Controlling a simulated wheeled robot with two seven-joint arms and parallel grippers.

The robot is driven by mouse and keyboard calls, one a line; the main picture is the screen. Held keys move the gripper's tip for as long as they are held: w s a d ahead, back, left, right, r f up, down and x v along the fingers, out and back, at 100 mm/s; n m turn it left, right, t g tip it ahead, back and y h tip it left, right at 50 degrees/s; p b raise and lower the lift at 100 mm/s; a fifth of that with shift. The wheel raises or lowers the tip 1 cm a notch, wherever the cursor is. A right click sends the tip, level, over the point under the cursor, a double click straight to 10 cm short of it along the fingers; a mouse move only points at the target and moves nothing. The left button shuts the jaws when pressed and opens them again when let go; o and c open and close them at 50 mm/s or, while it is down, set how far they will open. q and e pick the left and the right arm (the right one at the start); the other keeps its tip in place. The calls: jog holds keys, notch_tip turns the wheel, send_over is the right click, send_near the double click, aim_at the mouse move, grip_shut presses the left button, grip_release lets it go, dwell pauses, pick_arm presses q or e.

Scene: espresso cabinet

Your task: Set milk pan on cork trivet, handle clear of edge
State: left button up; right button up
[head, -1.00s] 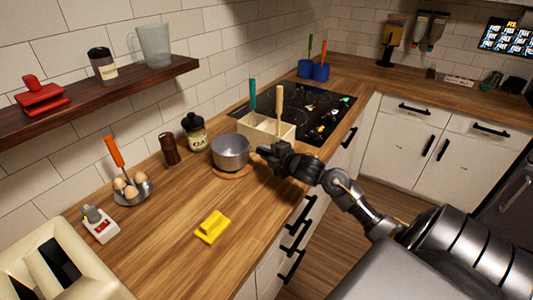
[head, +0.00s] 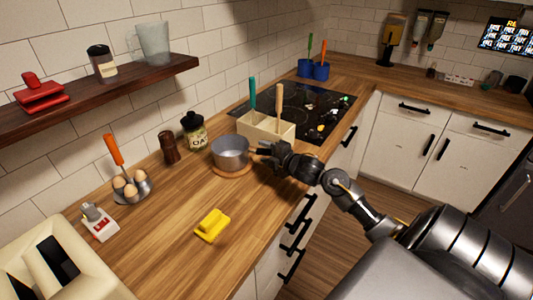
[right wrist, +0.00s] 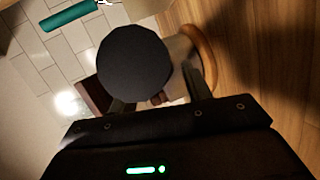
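The grey milk pan (head: 230,154) stands upright on the round cork trivet (head: 233,174), whose rim shows below the pan's front side. The pan's handle points right, toward my right gripper (head: 261,148), and is mostly hidden there in the head view. In the right wrist view, a dark round handle end (right wrist: 135,65) faces the camera. The fingers of my right gripper (right wrist: 158,98) are spread apart around it, with no clear grip on it. Part of the trivet's curved rim (right wrist: 203,45) shows behind. My left gripper is not in view.
A cream utensil box (head: 268,134) stands close behind my right gripper, before the black hob (head: 318,108). A jar (head: 194,131) and brown mill (head: 169,148) stand left of the pan. A yellow object (head: 212,224) lies in front; wood around it is clear.

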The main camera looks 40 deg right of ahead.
jog(key=shift+f, duration=0.3)
jog(key=shift+s+r, duration=0.1)
jog(key=shift+s, duration=0.4)
jog(key=b+v, duration=0.2)
jog(key=v, duration=0.8)
jog(key=shift+r, duration=0.2)
jog(key=shift+w, duration=0.15)
